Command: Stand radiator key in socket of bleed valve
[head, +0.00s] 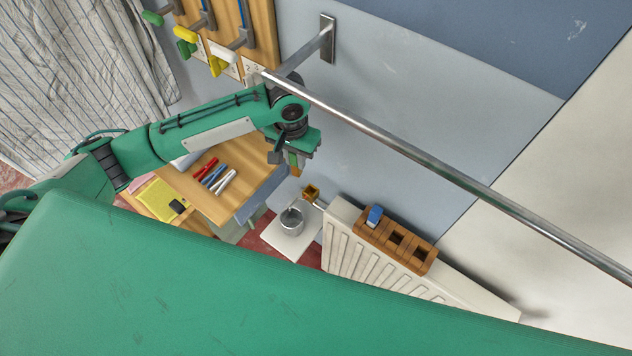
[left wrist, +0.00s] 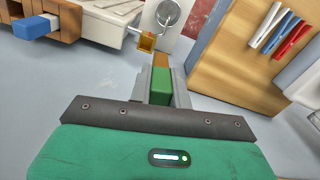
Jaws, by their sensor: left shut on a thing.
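My left gripper (head: 293,156) is shut on the radiator key (left wrist: 160,90), a bar with a green part and an orange-brown end. The key (head: 295,164) points down from the jaws in the head view. The bleed valve's brass-coloured square socket (head: 311,192) is at the radiator's upper left corner, below and slightly right of the key in the head view. In the left wrist view the socket (left wrist: 146,42) appears just beyond and left of the key's end. They look apart. My right gripper is not in view.
A wooden rack (head: 396,240) with a blue block (head: 374,216) sits on the white radiator (head: 345,245). A metal cup (head: 292,221) stands on a white board (head: 290,243) below the valve. A wooden table (head: 245,160) holds pens at left. A metal rail (head: 440,170) crosses in front.

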